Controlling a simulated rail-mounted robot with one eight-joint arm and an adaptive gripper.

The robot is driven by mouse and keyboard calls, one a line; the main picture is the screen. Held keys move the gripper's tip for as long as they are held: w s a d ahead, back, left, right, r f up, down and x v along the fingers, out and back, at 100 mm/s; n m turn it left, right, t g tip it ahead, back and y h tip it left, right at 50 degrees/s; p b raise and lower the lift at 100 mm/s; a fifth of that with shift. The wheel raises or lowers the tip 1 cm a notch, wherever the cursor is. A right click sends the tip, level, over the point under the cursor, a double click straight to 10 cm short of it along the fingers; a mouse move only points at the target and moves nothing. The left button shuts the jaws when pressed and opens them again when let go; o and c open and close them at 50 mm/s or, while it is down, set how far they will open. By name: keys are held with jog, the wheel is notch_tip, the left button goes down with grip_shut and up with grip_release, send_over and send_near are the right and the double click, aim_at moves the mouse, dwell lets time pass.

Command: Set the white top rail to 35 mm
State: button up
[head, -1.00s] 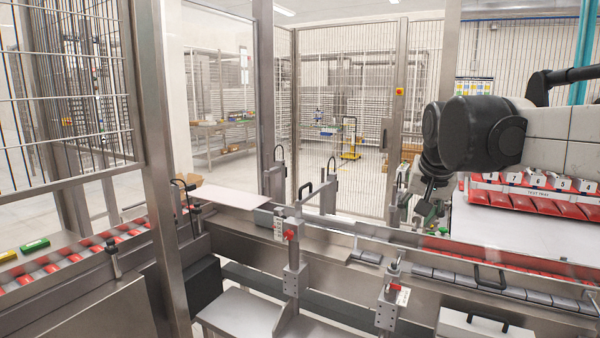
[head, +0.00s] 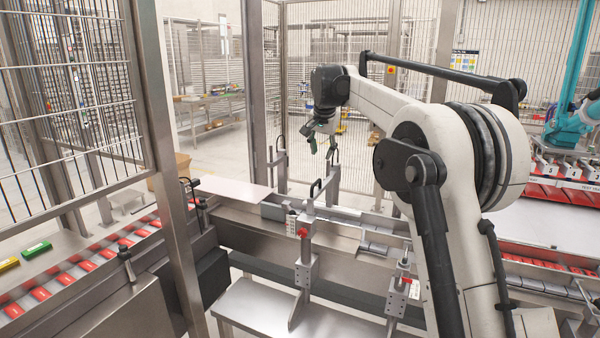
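My gripper (head: 322,140), small and dark with green parts, hangs in the air at the end of my arm, above the far side of the conveyor line. It is apart from everything, and its finger opening is too small to tell. A pale rail (head: 372,230) runs along the line below and right of it; I cannot tell whether this is the white top rail. Two adjuster posts stand at the near side: a left one with a red knob (head: 304,233) and a white scale label (head: 291,222), and a right one with a white label (head: 414,289). The scale readings are not legible.
A flat pale plate (head: 232,191) lies left of the adjusters. A belt with red packs (head: 75,266) runs at the left. Steel posts (head: 165,190) and mesh fencing stand around. A teal robot arm (head: 567,130) stands at the right beside red trays (head: 560,191).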

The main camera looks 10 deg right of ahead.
aim_at(317, 181)
jog(key=x, duration=0.4)
jog(key=p+x, duration=0.1)
jog(key=x, duration=0.4)
jog(key=p+x, duration=0.1)
jog(key=x, duration=0.4)
jog(key=shift+w+a, duration=0.2)
jog(key=shift+w, duration=0.2)
grip_shut()
